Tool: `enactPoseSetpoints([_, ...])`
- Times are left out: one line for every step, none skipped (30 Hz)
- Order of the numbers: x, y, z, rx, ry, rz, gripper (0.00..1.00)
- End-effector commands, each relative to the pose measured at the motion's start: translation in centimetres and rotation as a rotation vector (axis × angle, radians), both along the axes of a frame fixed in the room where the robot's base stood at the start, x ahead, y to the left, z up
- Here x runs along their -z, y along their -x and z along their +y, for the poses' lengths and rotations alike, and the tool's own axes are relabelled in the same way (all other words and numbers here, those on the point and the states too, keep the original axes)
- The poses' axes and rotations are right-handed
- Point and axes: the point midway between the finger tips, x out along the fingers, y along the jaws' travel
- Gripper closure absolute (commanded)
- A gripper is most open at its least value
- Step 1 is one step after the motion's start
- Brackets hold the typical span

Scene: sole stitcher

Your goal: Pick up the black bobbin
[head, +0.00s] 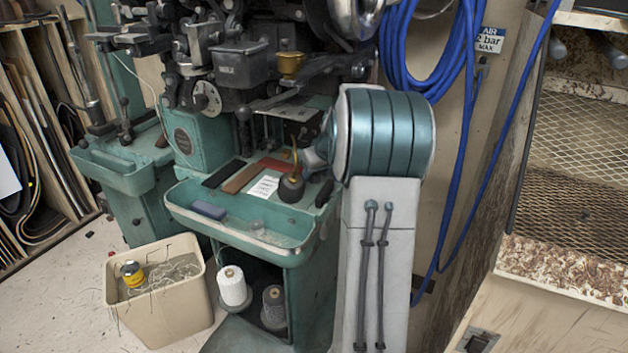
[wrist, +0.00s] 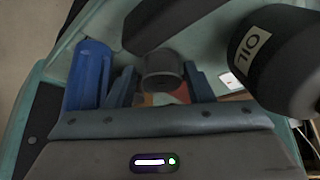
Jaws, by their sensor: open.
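In the wrist view, my gripper (wrist: 161,88) shows two blue-grey fingers standing apart with a gap between them. A small dark grey, round-sided piece (wrist: 163,70) with a paler rim shows in line with that gap; it looks like the black bobbin. I see no finger pressed on it, and how far beyond the fingertips it lies I cannot tell. In the head view I cannot make out the bobbin, and my gripper is hidden behind my own arm.
A black oil can (wrist: 290,62) looms close on the right in the wrist view; the head view shows it with a brass spout (head: 291,187). A blue piece (wrist: 89,75) stands close left of my fingers. The teal tray (head: 240,243) has a raised rim.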

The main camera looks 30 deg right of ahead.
Motion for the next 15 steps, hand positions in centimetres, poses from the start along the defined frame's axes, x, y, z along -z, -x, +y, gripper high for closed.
enactPoseSetpoints([0.13, 0.1, 0.41, -0.005, -0.007, 0.003, 0.53])
enactPoseSetpoints([0.04, 0.17, 0.45, -0.005, -0.007, 0.002, 0.53])
enactPoseSetpoints([-0.06, 0.26, 0.41, -0.004, -0.008, 0.0, 0.53])
enactPoseSetpoints([-0.13, 0.33, 0.35, -0.002, -0.008, -0.001, 0.53])
enactPoseSetpoints([-0.19, 0.39, 0.27, -0.001, -0.007, -0.002, 0.61])
enactPoseSetpoints([-0.28, 0.47, 0.17, 0.001, -0.008, -0.003, 0.72])
enactPoseSetpoints([-0.34, 0.52, 0.11, 0.003, -0.007, -0.004, 0.8])
enactPoseSetpoints([-0.38, 0.54, 0.06, 0.004, -0.007, -0.005, 0.86])
enactPoseSetpoints([-0.42, 0.56, 0.01, 0.005, -0.007, -0.005, 0.86])
enactPoseSetpoints([-0.46, 0.56, -0.02, 0.005, -0.006, -0.006, 0.86])
enactPoseSetpoints([-0.48, 0.56, -0.04, 0.005, -0.006, -0.006, 0.86])
enactPoseSetpoints([-0.51, 0.55, -0.05, 0.005, -0.006, -0.007, 0.86])
enactPoseSetpoints([-0.53, 0.55, -0.05, 0.005, -0.006, -0.007, 0.86])
enactPoseSetpoints([-0.54, 0.53, -0.05, 0.005, -0.006, -0.007, 0.86])
enactPoseSetpoints([-0.56, 0.53, -0.04, 0.006, -0.005, -0.007, 0.86])
